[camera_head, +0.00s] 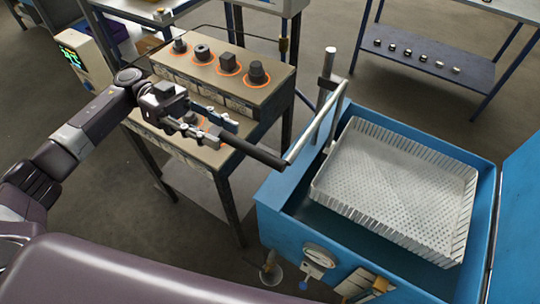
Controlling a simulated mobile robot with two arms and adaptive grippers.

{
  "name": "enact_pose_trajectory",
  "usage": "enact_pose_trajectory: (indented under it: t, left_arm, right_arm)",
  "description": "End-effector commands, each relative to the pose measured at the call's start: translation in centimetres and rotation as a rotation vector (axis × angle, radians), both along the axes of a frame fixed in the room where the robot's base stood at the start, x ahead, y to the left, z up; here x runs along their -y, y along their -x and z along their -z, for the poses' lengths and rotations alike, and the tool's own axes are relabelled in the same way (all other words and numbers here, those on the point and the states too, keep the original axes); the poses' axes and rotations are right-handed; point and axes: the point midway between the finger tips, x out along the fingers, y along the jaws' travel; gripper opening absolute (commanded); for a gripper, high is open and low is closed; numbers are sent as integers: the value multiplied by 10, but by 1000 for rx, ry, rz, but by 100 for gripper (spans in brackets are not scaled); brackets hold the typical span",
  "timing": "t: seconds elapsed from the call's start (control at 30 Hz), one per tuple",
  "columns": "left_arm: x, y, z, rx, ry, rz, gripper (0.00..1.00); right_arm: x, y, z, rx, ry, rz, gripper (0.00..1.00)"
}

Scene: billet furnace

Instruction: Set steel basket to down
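The steel basket (400,185) is a pale perforated tray with slotted walls, inside the open blue tank (285,222) at the right. Its floor is empty. It sits high, near the tank's rim, with dark space around its left and front. A metal lever arm (318,122) by the tank's left rear side ends in a black handle (262,153) pointing left. My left gripper (229,132) is at the free end of this handle, with its fingers apart. Whether they touch the handle is unclear. My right gripper is not in view.
A bench (262,97) with several dark metal parts in orange rings stands behind my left gripper. A blue shelf (425,70) with small parts is at the back right. The tank's blue lid (520,215) stands open at right. A gauge (320,256) is on the tank's front.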

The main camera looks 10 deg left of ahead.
Motion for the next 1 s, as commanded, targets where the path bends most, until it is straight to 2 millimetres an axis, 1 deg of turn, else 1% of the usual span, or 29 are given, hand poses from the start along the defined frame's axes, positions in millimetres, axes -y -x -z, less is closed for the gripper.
enact_pose_trajectory:
  t: [0.07,0.17,0.27,0.4,0.47,0.6,0.7,0.83,1.0]
  left_arm:
    - [-2,1,0,-5,-7,6,33]
    - [3,4,-1,-8,-8,10,33]
    - [16,9,-3,-8,-6,12,33]
    - [38,17,-4,-8,-6,12,33]
    - [47,20,-4,-6,-4,11,33]
    - [63,26,-2,-6,-5,10,33]
    - [69,27,-1,-5,-6,7,33]
    - [71,28,0,-5,-7,7,33]
    - [71,28,1,-5,-7,7,32]
  right_arm:
    - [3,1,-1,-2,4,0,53]
    - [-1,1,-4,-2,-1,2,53]
    - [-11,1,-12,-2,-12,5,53]
    - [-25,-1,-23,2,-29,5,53]
    - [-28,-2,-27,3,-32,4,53]
    - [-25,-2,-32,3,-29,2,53]
    - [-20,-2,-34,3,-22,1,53]
    - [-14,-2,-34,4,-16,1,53]
    - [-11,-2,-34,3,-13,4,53]
